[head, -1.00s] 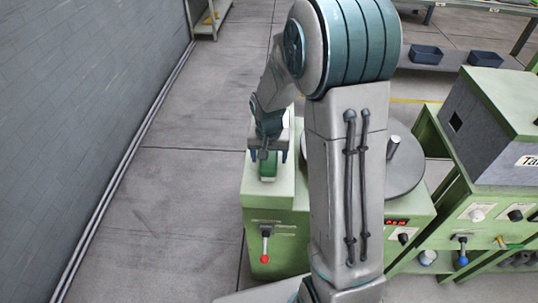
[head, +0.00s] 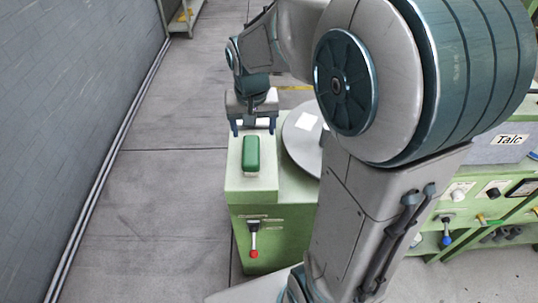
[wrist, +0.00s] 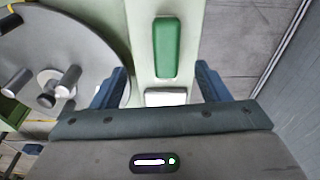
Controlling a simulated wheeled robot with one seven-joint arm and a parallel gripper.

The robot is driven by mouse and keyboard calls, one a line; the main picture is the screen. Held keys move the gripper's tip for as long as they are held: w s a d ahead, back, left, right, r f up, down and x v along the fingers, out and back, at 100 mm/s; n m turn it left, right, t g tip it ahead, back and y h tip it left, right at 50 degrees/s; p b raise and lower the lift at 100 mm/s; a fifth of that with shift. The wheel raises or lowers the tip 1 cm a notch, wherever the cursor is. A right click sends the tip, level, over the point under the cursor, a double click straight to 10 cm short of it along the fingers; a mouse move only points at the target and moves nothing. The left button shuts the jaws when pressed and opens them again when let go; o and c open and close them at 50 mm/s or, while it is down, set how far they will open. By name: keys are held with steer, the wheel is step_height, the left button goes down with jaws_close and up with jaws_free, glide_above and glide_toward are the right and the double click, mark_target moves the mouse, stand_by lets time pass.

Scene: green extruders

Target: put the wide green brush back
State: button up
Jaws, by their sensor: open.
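The green brush (head: 251,154) lies on the top of the left green machine (head: 240,180), near its front end. It also shows in the wrist view (wrist: 166,47), a green block on the pale green top. My gripper (head: 253,130) is above the machine top, behind the brush in the head view, open and empty. In the wrist view its two blue fingers (wrist: 160,82) are spread wide. The brush lies ahead of and between them, apart from both. A white block (wrist: 166,98) sits between the fingers.
A round grey turntable (head: 305,135) is beside the brush on the right, with knobs (wrist: 46,100) on it. A red-tipped lever (head: 253,240) is on the machine's front. A grey wall (head: 70,110) stands left. The floor (head: 165,200) between is clear.

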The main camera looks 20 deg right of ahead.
steer(key=s+r+n+t, duration=0.1)
steer(key=s+n, duration=0.1)
steer(key=s, duration=1.3)
steer(key=shift+s+d+r+n, duration=0.15)
steer(key=shift+s+r+n, duration=0.1)
steer(key=shift+n, duration=0.15)
